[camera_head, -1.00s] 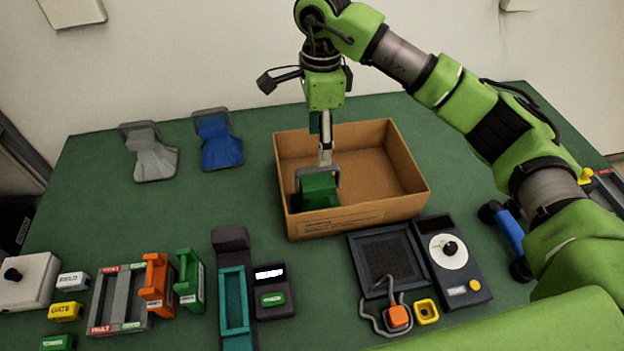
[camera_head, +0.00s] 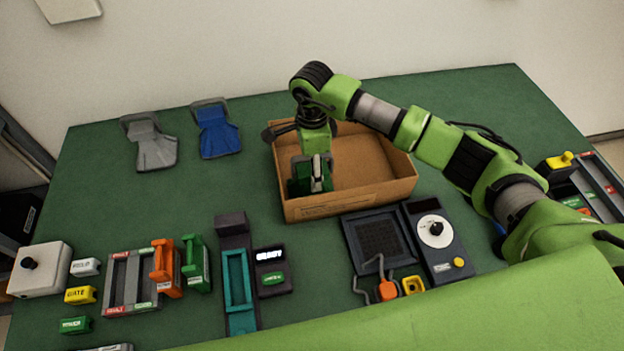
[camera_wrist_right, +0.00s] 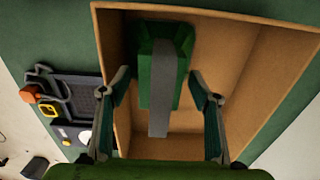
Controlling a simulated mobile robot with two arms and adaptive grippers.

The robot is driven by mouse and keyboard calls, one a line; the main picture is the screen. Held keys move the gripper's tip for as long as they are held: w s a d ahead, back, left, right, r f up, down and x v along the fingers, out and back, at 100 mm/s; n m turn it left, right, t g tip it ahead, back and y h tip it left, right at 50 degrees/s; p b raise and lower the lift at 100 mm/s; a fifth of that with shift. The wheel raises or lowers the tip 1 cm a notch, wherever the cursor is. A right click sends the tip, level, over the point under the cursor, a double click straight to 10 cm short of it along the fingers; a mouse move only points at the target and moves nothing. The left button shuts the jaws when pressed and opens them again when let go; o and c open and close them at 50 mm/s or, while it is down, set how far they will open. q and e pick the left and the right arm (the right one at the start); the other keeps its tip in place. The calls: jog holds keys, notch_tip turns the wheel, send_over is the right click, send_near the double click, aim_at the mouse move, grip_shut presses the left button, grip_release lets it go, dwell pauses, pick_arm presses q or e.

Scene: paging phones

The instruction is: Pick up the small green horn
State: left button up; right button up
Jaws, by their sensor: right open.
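The small green horn (camera_head: 298,186) is inside the cardboard box (camera_head: 345,205), near its left side. It also shows in the wrist view (camera_wrist_right: 158,62), with its grey handle pointing toward my gripper. My right gripper (camera_head: 316,160) reaches down into the box at the horn. In the wrist view my right gripper (camera_wrist_right: 160,88) is open, one finger on each side of the horn's handle, with gaps between the fingers and the handle. My left gripper is not in view.
A grey horn (camera_head: 150,145) and a blue horn (camera_head: 217,133) lie at the back left of the green table. The box walls surround my right gripper. Dark panels (camera_head: 378,236), an orange handle (camera_head: 163,262) and a green handle (camera_head: 195,260) stand in front.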

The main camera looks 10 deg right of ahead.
jog(key=shift+f, duration=0.3)
grip_shut()
jog(key=shift+r, duration=0.1)
